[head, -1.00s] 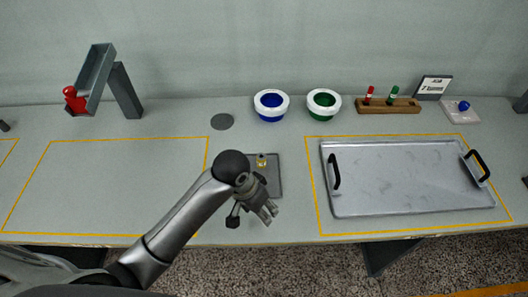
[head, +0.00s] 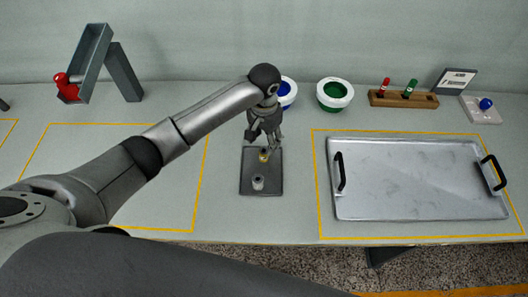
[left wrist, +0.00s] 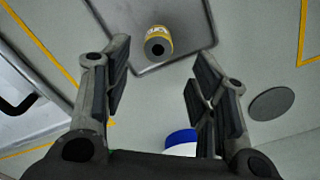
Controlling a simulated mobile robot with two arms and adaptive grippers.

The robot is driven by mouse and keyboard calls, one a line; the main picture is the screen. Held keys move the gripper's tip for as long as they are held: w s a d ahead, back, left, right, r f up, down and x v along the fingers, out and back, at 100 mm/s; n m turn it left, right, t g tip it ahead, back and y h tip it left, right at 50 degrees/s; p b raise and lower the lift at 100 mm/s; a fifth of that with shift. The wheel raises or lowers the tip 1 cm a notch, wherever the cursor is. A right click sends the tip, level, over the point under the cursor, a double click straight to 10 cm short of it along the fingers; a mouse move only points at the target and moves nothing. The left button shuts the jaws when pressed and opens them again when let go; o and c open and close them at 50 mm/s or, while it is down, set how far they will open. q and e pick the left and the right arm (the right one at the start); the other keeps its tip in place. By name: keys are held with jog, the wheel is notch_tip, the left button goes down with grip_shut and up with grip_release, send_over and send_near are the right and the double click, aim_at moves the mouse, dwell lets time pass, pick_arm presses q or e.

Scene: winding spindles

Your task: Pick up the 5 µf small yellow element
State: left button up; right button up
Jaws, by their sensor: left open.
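The small yellow element (head: 264,156) stands on the dark grey tray (head: 262,175), near its far end. It also shows in the left wrist view (left wrist: 158,41), seen from above, with a yellow band and a dark hole in its end. My left gripper (head: 264,144) is above the far end of the tray, just beyond the element. Its fingers are open and empty, and in the left wrist view the element lies ahead of them, apart from both. The label on the element is too small to read. My right gripper is not in view.
A large metal tray (head: 415,180) lies to the right. A blue bowl (head: 288,93), partly behind my arm, and a green bowl (head: 334,95) stand behind. A red object (head: 66,87) is far left.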

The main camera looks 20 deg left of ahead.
aim_at(264, 150)
pick_arm(q)
jog(key=f, duration=0.1)
jog(key=f+p, duration=0.1)
jog(key=f, duration=0.2)
jog(key=shift+s+f+p, duration=0.35)
jog(key=shift+s+f, duration=0.05)
jog(key=shift+f, duration=0.55)
jog(key=c, duration=1.1)
jog(key=shift+r, duration=0.1)
